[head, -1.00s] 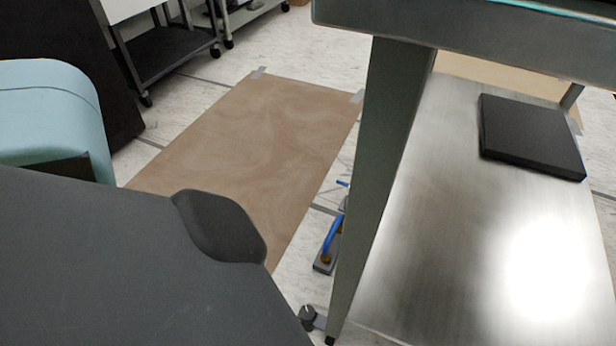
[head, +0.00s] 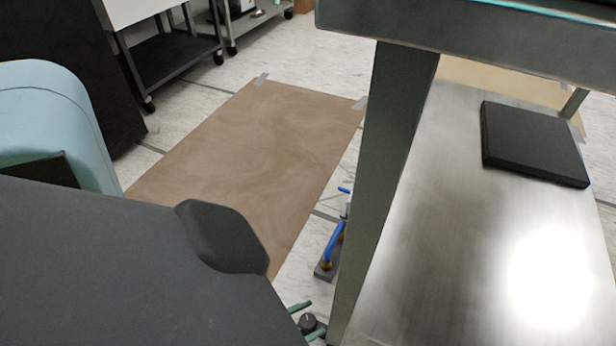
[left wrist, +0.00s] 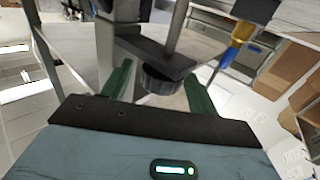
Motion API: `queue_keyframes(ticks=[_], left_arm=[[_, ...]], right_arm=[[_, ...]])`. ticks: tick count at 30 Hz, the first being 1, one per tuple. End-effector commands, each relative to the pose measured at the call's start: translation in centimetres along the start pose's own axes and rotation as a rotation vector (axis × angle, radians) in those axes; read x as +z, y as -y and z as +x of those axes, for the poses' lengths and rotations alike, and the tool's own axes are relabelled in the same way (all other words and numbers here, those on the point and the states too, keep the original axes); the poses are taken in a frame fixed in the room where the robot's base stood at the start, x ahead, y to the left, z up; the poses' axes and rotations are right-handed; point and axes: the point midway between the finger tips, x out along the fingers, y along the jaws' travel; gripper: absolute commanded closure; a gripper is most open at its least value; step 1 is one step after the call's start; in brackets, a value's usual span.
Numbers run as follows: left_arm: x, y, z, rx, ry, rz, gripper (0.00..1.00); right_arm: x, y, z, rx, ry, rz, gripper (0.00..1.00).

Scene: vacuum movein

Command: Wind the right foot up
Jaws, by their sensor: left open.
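The foot (head: 308,322) is a small dark round knob low beside the steel table's leg, near the bottom edge of the head view. In the left wrist view the foot shows as a black ribbed disc (left wrist: 160,80) under a dark bracket (left wrist: 155,56). My left gripper (head: 307,318) has green fingers, one on each side of the foot. In the left wrist view the left gripper (left wrist: 158,90) is open, with the disc between its fingers and gaps visible. Contact cannot be confirmed. My right gripper is not in view.
The steel table leg (head: 385,170) stands close to the foot, with a metal lower shelf (head: 440,260) beside it holding a black slab (head: 532,143). A brown floor sheet (head: 250,150) lies flat beyond.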

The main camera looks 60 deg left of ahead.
Motion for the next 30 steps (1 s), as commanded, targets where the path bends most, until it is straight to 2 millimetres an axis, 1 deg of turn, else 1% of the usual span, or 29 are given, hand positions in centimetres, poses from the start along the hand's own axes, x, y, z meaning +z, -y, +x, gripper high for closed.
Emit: queue_keyframes(ticks=[7, 8, 15, 17, 18, 22, 27, 30], left_arm=[[-0.01, -0.02, 0.1, 0.0, 0.0, 0.0, 0.4], [-0.01, -0.02, 0.1, 0.0, 0.0, 0.0, 0.43], [0.0, -0.02, 0.07, 0.0, 0.0, -0.001, 0.74], [0.0, -0.02, 0.07, 0.0, 0.0, -0.001, 0.82], [0.0, -0.02, 0.06, 0.0, 0.0, -0.001, 0.84], [-0.01, -0.19, 0.1, -0.048, -0.002, -0.005, 0.84], [-0.01, -0.2, 0.14, -0.199, -0.001, -0.006, 0.84], [0.0, -0.12, 0.11, -0.258, 0.0, -0.004, 0.84]], right_arm=[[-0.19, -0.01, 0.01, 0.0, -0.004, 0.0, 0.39], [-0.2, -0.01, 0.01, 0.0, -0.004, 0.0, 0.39], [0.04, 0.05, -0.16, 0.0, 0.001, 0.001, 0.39], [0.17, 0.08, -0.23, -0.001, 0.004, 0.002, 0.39], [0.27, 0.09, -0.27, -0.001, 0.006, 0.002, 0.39], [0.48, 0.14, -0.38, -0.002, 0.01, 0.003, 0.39], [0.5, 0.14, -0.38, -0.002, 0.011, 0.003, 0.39], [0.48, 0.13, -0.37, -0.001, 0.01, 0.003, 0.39]])
